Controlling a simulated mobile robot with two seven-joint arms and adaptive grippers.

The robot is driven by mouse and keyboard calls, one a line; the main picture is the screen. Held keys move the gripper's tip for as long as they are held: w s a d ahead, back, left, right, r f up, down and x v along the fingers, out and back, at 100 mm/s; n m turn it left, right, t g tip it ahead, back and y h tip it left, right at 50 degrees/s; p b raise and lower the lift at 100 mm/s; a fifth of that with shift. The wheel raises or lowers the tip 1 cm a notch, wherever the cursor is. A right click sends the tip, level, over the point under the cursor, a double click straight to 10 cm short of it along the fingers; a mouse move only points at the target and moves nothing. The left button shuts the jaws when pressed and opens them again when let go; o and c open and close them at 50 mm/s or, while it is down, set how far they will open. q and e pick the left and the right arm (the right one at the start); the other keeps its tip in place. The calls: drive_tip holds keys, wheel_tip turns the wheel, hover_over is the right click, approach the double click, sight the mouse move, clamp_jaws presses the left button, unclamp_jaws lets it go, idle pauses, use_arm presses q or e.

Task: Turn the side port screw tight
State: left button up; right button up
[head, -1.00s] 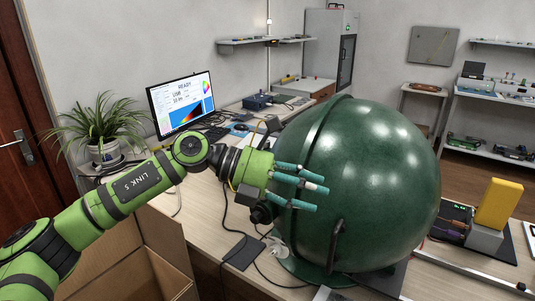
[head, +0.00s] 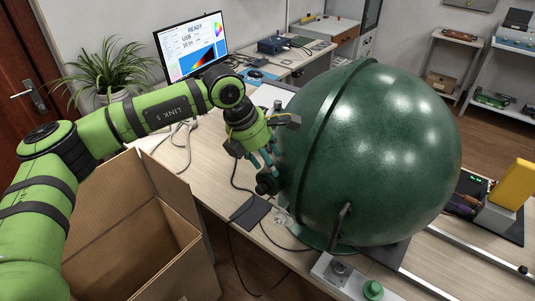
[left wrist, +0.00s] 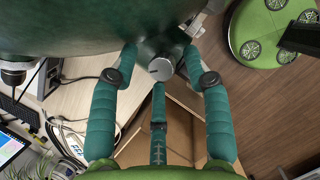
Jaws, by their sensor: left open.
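A large dark green sphere (head: 385,150) stands on the workbench. A dark port (head: 268,184) sticks out low on its left side. In the left wrist view, a round silver-grey screw head (left wrist: 160,69) shows at the end of the port, just under the sphere wall (left wrist: 70,25). My left gripper (head: 271,163) is at the port, with its teal fingers pointing down toward it. In the left wrist view, the open fingers (left wrist: 160,75) spread around the screw head, with visible room on both sides; whether any finger touches it I cannot tell. My right gripper is not in view.
An open cardboard box (head: 140,225) stands on the floor before the workbench (head: 215,160). A black handle (head: 340,222) sticks out of the sphere's front. A monitor (head: 190,45) and a plant (head: 110,75) are at the back left. Cables hang near the port.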

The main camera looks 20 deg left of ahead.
use_arm(q)
clamp_jaws()
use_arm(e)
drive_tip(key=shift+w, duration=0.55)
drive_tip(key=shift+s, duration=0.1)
